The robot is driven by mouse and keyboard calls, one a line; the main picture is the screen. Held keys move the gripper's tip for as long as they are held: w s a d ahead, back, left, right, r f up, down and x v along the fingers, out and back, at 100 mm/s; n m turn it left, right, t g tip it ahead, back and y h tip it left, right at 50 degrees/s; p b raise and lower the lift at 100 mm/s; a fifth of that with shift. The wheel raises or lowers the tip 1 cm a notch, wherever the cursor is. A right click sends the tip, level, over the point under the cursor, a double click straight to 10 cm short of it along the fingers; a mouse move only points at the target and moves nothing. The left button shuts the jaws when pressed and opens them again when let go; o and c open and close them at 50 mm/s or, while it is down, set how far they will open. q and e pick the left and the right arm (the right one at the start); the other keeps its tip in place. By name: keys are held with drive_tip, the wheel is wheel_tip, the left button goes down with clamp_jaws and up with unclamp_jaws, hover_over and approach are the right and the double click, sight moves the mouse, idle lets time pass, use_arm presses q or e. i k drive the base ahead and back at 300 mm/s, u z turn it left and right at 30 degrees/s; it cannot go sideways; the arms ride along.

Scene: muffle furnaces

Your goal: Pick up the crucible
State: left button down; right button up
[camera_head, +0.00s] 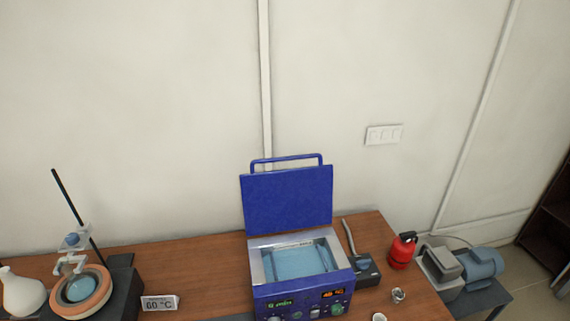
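A small white round object (379,317), perhaps the crucible, shows at the bottom edge, right of the blue device. It is cut off by the frame. A small silvery cup-like object (398,295) stands just behind and right of it on the wooden table. I cannot tell for sure which of the two is the crucible. Neither of my grippers is in view.
A blue water bath (285,289) with its lid raised stands mid-table. A dark device (367,271) and red container (401,252) are to its right. A pump (478,268) is beyond the table.

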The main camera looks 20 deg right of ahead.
sight(398, 294)
drive_tip(key=u, duration=1.45)
drive_tip(key=k, duration=1.85)
drive_tip(key=z, duration=1.7)
drive_tip(key=i, duration=0.2)
